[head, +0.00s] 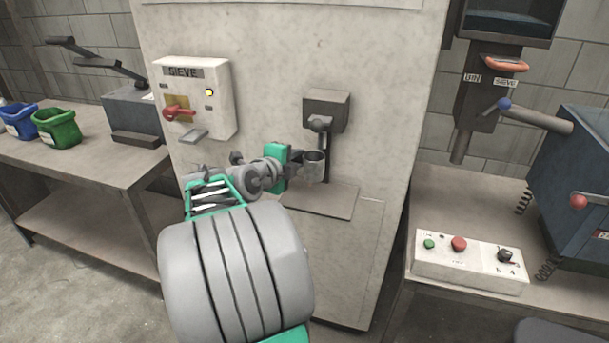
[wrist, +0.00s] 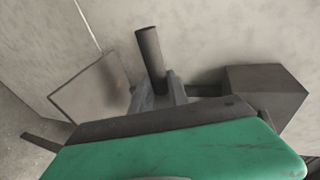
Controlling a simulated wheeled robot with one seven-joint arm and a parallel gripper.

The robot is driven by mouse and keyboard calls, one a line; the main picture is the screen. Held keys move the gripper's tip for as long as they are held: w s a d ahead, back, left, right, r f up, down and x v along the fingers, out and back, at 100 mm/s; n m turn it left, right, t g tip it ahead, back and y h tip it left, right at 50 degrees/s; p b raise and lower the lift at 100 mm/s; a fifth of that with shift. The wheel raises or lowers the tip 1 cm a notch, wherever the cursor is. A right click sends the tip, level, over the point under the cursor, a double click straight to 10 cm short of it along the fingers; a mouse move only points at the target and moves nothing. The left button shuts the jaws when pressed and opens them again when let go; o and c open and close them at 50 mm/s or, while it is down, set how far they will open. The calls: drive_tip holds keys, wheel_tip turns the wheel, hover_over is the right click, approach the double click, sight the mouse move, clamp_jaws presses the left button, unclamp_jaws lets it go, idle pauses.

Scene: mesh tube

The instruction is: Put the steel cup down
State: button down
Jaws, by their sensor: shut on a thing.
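The inside of the cup cannot be made out.
The dark spout box also shows in the wrist view (wrist: 265,90), close to the right of my gripper. A SIEVE switch box (head: 195,98) is on the panel at left. A bench with a blue bin (head: 18,120) and a green bin (head: 57,127) stands left. A button box (head: 468,262) lies right.

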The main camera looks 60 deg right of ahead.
drive_tip(key=shift+s+d+f, duration=0.35)
drive_tip(key=shift+s+f, duration=0.3)
drive_tip(key=shift+f, duration=0.1)
drive_tip(key=shift+s+d+f, duration=0.1)
drive_tip(key=shift+s+f, duration=0.05)
drive_tip(key=shift+f, duration=0.85)
drive_tip(key=shift+s+d+f, duration=0.1)
drive_tip(key=shift+f, duration=0.85)
drive_tip(key=c, duration=1.3)
unclamp_jaws()
drive_tip(key=shift+a, duration=0.15)
